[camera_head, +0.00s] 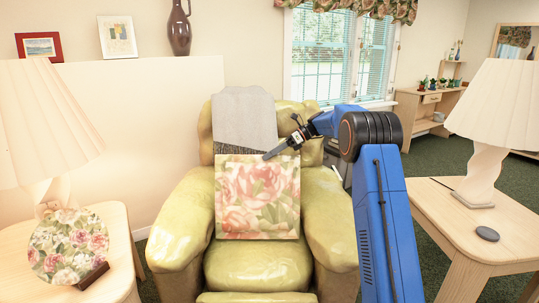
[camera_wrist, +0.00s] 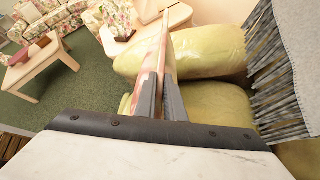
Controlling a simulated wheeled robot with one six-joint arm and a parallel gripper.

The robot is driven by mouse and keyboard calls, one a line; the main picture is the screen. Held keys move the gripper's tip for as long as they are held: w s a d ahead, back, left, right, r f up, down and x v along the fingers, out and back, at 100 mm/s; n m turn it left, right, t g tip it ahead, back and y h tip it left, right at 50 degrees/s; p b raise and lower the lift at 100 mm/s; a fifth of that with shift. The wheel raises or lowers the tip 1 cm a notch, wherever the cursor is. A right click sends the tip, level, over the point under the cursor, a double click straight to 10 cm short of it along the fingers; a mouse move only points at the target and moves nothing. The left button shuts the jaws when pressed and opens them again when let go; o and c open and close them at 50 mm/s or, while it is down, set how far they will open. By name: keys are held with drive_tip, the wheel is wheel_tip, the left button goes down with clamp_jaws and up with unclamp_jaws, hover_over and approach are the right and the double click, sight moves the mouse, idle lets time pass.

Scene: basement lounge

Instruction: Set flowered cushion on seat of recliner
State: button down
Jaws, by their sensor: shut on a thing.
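The flowered cushion (camera_head: 257,200), a thin square with pink roses, stands upright in front of the recliner's backrest, over the seat. My gripper (camera_head: 270,155) is shut on its top edge. In the wrist view, the two fingers (camera_wrist: 160,98) pinch the cushion (camera_wrist: 165,48), seen edge-on. The recliner (camera_head: 180,222) is yellow-green with thick padded arms. Its seat (camera_head: 258,268) shows below the cushion, with nothing else on it. I cannot tell whether the cushion's lower edge touches the seat. The recliner also shows in the wrist view (camera_wrist: 210,50).
A grey fringed throw (camera_head: 243,115) hangs over the backrest, close behind my gripper. Side tables with lamps flank the recliner: the left one (camera_head: 110,225) holds a flowered round plate (camera_head: 68,247), the right one (camera_head: 440,222) a small dark disc (camera_head: 487,234).

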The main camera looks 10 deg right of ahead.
drive_tip(key=c, duration=1.8)
unclamp_jaws()
drive_tip(key=shift+o, duration=0.2)
drive_tip(key=shift+d, duration=0.15)
drive_tip(key=v, duration=1.7)
drive_tip(key=shift+r, duration=0.1)
